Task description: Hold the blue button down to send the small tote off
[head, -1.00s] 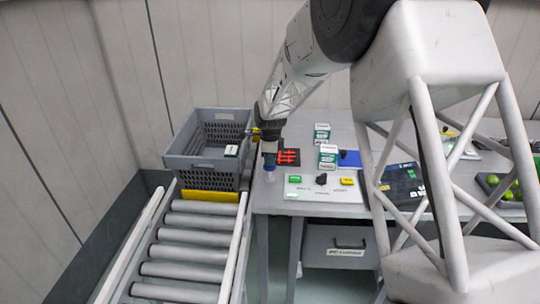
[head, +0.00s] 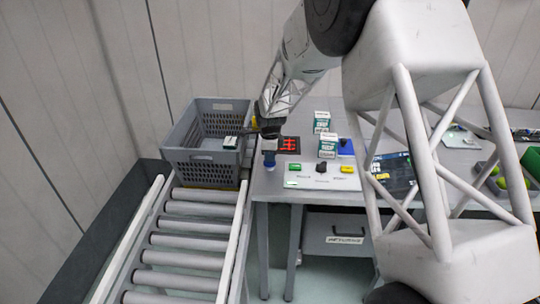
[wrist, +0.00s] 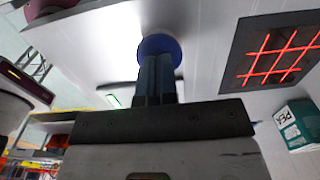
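The small tote (head: 205,172) is a grey open crate at the head of the roller conveyor, with a small white-and-green box (head: 230,142) inside it. The blue button (wrist: 160,47) is a round blue disc on the pale table, just beyond my fingertips in the wrist view.
A dark panel with red lines (head: 288,144) lies beside the button. A pale control panel (head: 318,177) with green, black and yellow controls is nearer. White-and-green boxes (head: 327,147) stand behind it. The rollers (head: 190,239) in front of the tote are clear.

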